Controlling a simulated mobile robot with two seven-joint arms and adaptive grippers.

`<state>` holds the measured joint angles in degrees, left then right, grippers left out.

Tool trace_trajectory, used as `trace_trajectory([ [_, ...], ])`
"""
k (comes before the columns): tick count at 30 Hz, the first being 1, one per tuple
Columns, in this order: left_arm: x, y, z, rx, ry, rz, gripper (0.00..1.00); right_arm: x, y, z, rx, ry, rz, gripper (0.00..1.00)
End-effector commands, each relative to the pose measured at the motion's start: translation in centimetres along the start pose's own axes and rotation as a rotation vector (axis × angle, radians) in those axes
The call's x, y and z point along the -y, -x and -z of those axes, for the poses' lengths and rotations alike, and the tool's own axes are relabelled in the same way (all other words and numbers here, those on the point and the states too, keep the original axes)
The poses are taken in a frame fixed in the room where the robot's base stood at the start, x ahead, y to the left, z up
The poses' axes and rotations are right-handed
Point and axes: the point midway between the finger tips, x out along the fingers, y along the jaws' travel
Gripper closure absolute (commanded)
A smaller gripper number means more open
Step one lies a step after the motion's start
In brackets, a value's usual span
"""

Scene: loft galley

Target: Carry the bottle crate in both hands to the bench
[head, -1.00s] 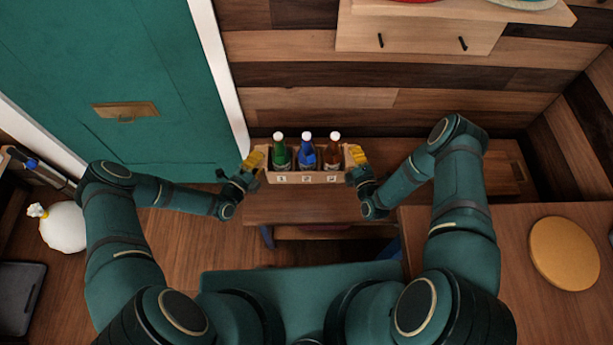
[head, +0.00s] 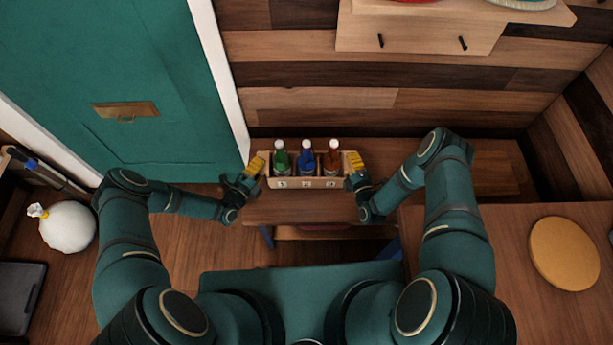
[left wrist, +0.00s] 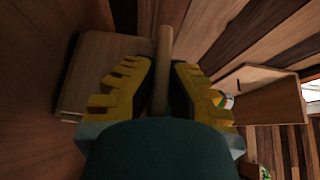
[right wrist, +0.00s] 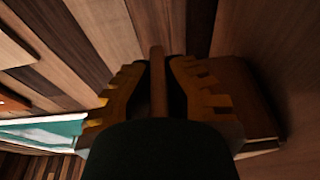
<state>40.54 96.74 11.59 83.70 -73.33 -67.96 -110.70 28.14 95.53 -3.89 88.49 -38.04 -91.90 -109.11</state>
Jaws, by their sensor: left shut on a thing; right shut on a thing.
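The bottle crate (head: 292,183) is a small light-wood box, upright, with a green bottle (head: 281,160), a blue bottle (head: 307,160) and a brown-red bottle (head: 332,160) standing in it. My left gripper (head: 256,166) is shut on its left end and my right gripper (head: 352,166) on its right end. In the left wrist view a thin wooden edge (left wrist: 163,55) sits between the yellow fingers; the right wrist view shows a similar edge (right wrist: 157,70). The wooden bench (head: 300,208) lies under the crate. I cannot tell whether the crate's base touches it.
A teal door (head: 130,70) is at left, and a plank wall is behind. A drawer unit (head: 415,35) hangs above. A table with a round yellow board (head: 563,253) stands at right. A white sack (head: 68,226) is on the floor at left.

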Motion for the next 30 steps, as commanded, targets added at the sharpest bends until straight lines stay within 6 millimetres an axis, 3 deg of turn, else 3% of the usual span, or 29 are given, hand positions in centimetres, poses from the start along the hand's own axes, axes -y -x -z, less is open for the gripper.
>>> trace_trajectory([
  [2, -0.25, -0.1, 0.1, -0.002, 0.0, 0.004, 1.0, 0.26, -0.06, 0.05, -0.001, 0.0, -0.003, 1.0],
  [3, -0.38, -0.04, 0.13, -0.002, 0.001, 0.001, 0.81, 0.39, 0.0, 0.05, -0.001, 0.0, 0.0, 0.81],
  [5, -0.34, -0.03, 0.1, -0.002, 0.001, 0.001, 0.66, 0.35, 0.0, 0.03, -0.001, 0.0, 0.001, 0.66],
  [17, -0.35, -0.02, 0.02, 0.0, 0.0, 0.0, 0.66, 0.35, 0.0, -0.02, 0.0, 0.001, 0.0, 0.66],
  [21, -0.35, -0.02, 0.01, 0.0, 0.0, 0.0, 0.17, 0.35, 0.0, -0.03, 0.0, 0.001, 0.0, 0.66],
  [22, -0.35, -0.02, 0.01, 0.0, 0.0, 0.0, 0.13, 0.35, 0.0, -0.03, 0.0, 0.001, 0.0, 0.66],
  [30, -0.35, 0.0, 0.0, 0.0, 0.0, 0.0, 0.13, 0.35, 0.0, -0.03, 0.0, 0.001, 0.0, 0.66],
])
